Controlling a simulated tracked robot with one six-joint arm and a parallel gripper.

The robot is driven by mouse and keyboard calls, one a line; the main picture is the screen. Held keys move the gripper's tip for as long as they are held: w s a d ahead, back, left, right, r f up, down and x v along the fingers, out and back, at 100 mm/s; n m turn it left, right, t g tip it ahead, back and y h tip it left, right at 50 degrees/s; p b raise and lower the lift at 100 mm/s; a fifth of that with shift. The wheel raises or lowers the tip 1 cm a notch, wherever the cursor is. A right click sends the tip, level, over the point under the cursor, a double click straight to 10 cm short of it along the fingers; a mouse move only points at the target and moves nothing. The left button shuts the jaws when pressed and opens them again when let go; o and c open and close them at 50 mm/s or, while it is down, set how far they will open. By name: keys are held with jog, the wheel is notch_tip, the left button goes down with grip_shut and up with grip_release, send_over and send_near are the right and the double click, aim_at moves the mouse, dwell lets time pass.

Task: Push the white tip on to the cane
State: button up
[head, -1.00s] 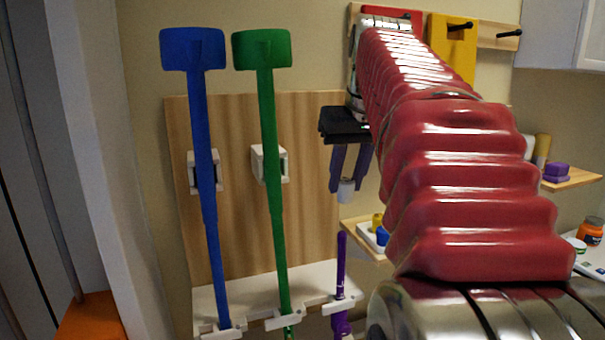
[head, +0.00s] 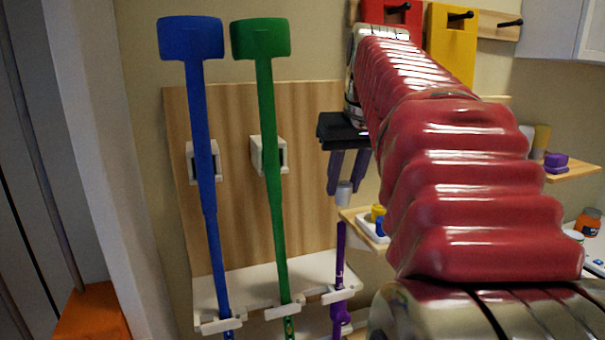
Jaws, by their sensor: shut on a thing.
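My gripper (head: 345,185) is shut on a small pale tip (head: 343,195), which shows whitish grey between the ends of the fingers. The purple cane (head: 340,265) stands upright in a white clip at the right end of the rack. Its upper end is below the tip, with a small gap between them in the picture. I cannot tell how well the two line up in depth. My red-sleeved arm hides the area to the right of the gripper.
A blue crutch (head: 205,190) and a green crutch (head: 268,170) stand left of the cane, against a wooden board (head: 235,220). A white shelf (head: 265,285) holds their clips. A small tray (head: 367,228) with yellow and blue pieces lies close right of the cane.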

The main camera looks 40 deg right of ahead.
aim_at(345, 205)
jog(key=shift+f, duration=1.75)
jog(key=shift+f, duration=1.95)
dwell(2.0)
jog(key=o, duration=1.7)
jog(key=shift+s, duration=0.1)
jog(key=shift+r, duration=0.15)
